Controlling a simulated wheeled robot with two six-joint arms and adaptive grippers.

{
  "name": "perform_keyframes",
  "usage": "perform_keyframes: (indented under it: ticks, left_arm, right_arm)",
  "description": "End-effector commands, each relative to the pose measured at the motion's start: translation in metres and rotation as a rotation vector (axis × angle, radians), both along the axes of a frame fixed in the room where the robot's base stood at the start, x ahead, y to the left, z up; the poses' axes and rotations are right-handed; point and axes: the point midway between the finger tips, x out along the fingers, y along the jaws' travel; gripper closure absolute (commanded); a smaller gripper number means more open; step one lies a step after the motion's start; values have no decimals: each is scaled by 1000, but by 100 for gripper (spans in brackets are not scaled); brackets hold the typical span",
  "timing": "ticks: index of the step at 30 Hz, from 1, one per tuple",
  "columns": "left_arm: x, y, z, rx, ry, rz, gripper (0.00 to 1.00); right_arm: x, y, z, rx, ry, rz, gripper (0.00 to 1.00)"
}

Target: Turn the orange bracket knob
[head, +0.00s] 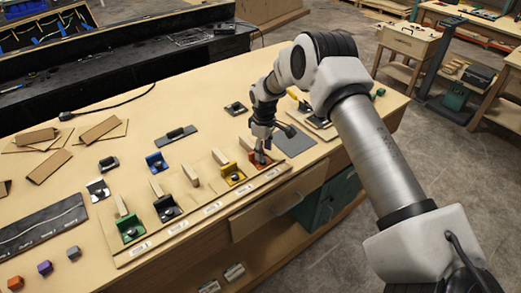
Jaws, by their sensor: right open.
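The orange bracket (252,157) stands at the right end of a row of coloured brackets on a wooden board (205,211). My right gripper (262,158) points down at it from above, its fingertips at the bracket. The jaws are open. The gripper hides most of the knob, so I cannot tell its angle or whether the fingers touch it. My left gripper is not in view.
Along the board stand a yellow bracket (231,175), a black bracket (167,209) and a green bracket (130,230), with wooden dividers between. A blue bracket (156,162) sits behind. A grey pad (294,141) lies right of the gripper. Coloured cubes (45,268) lie at the lower left.

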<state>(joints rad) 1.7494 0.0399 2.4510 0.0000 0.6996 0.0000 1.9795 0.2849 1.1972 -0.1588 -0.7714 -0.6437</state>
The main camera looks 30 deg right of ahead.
Motion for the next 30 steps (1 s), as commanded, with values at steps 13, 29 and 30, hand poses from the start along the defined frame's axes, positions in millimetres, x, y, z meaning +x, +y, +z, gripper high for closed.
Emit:
perform_keyframes:
  ticks: [13,29,30]
  left_arm:
    - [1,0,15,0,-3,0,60]
    - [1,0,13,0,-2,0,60]
    - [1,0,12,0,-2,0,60]
  right_arm:
    - [3,1,-38,-1,2,0,49]
    - [3,1,-38,0,3,-15,100]
    - [3,1,-39,0,3,-24,100]
